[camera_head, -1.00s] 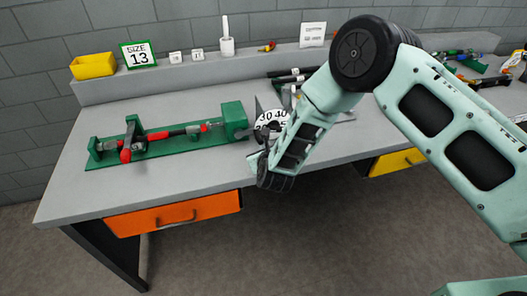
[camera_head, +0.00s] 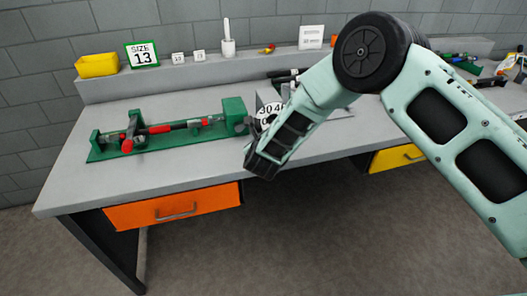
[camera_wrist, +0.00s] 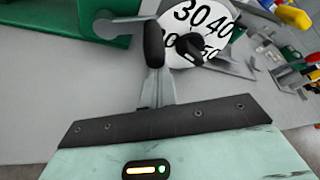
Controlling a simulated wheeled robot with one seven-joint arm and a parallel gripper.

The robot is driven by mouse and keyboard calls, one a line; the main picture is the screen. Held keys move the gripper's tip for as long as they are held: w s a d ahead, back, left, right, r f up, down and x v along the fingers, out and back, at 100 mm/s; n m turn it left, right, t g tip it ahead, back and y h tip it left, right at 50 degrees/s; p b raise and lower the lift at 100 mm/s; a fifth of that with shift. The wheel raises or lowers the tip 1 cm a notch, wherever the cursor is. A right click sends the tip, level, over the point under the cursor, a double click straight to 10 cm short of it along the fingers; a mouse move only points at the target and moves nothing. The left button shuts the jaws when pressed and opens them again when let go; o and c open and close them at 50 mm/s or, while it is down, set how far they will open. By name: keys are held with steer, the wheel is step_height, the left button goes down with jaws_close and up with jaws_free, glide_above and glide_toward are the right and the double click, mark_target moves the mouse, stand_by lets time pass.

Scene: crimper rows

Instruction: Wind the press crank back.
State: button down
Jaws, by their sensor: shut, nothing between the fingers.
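The press (camera_head: 160,140) is a long green frame on the left of the bench, with a red-handled tool lying along it and a green end block (camera_head: 235,112) at its right. In the wrist view the press crank (camera_wrist: 125,19) is a grey arm running right from its round hub by the green block. A black grip (camera_wrist: 154,45) hangs from the arm's right end. My gripper (camera_wrist: 156,88) is shut and empty, its fingers just below the grip; I cannot tell whether they touch it. In the head view my gripper (camera_head: 252,150) hides most of the crank.
A white dial (camera_wrist: 200,30) marked 30, 40, 50 with a black pointer stands right of the crank. More tools (camera_wrist: 300,75) lie farther right. The front bench edge is clear.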

mark_target(259, 125)
steer(key=n+b, duration=0.1)
steer(key=a+r+n+t+h+b, duration=0.1)
steer(key=b, duration=0.1)
steer(key=shift+s+r+n, duration=0.15)
steer(key=shift+r+n, duration=0.1)
steer(key=shift+n, duration=0.05)
steer(key=a+r+n+t+h+b, duration=0.1)
steer(key=n+b, duration=0.1)
steer(key=shift+s+b, duration=0.15)
steer(key=shift+b, duration=0.15)
steer(key=n+b, duration=0.1)
steer(key=a+r+n+t+b, duration=0.1)
steer(key=shift+s+h+b, duration=0.15)
steer(key=shift+h+b, duration=0.15)
steer(key=shift+h, duration=0.1)
steer(key=a+n+t+b, duration=0.1)
steer(key=a+n+b, duration=0.1)
steer(key=n+b, duration=0.1)
steer(key=s+a+n+t+y+b, duration=0.1)
steer(key=a+n+t+b, duration=0.1)
steer(key=b, duration=0.4)
steer(key=s+a+f+n+t+b, duration=0.1)
steer(key=a+n+b, duration=0.2)
steer(key=n+b, duration=0.1)
steer(key=shift+a+n+t+y+b, duration=0.2)
steer(key=shift+n+t+y+b, duration=0.15)
steer(key=shift+n, duration=0.45)
steer(key=shift+s+a+f, duration=0.1)
